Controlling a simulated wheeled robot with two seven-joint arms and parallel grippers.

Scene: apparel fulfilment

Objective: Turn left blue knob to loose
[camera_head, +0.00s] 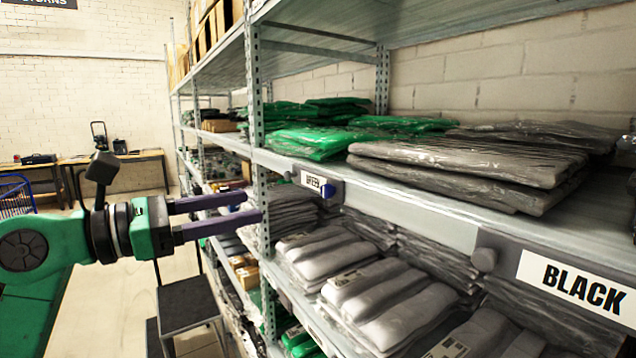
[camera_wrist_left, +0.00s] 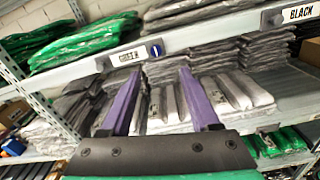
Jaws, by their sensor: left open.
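The blue knob (camera_head: 327,190) sits at the right end of a small label holder on the shelf's front edge. It also shows in the left wrist view (camera_wrist_left: 154,50), with a light mark across its face. My left gripper (camera_head: 252,206) is open and empty, its two purple fingers pointing toward the shelf edge. In the left wrist view the fingertips (camera_wrist_left: 158,74) are spread apart just below the blue knob, and neither touches it. My right gripper is not in view.
A white label (camera_head: 311,181) sits beside the blue knob. A metal upright (camera_head: 257,110) stands close to my left fingers. Green bagged garments (camera_head: 315,142) lie above, grey ones (camera_head: 325,255) below. A grey knob (camera_head: 485,260) and BLACK sign (camera_head: 577,283) are farther right.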

